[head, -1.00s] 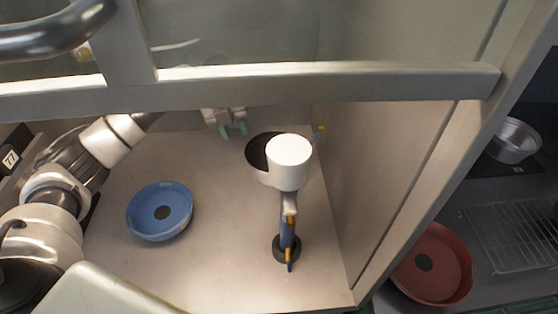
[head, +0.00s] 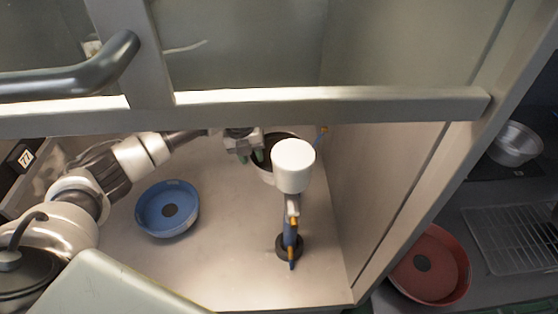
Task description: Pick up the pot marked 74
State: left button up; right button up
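No mark reading 74 is legible. Inside the cabinet, a round pot with a dark interior (head: 262,161) and pale rim stands toward the back, partly hidden by a white cylinder (head: 293,166) in front of it. A shallow blue pan (head: 167,209) with a dark centre lies on the cabinet floor to the left. My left gripper (head: 250,156) reaches in from the left to the dark pot's left rim. My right gripper is not in view.
A blue-and-orange upright part on a black disc (head: 289,246) stands below the white cylinder. The cabinet's front rail (head: 330,105) crosses above. A label 77 (head: 25,157) shows at left. A red pan (head: 430,265), metal bowl (head: 514,144) and wire rack (head: 515,240) are outside right.

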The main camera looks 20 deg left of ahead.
pick_arm(q)
grip_shut()
dwell(0.3)
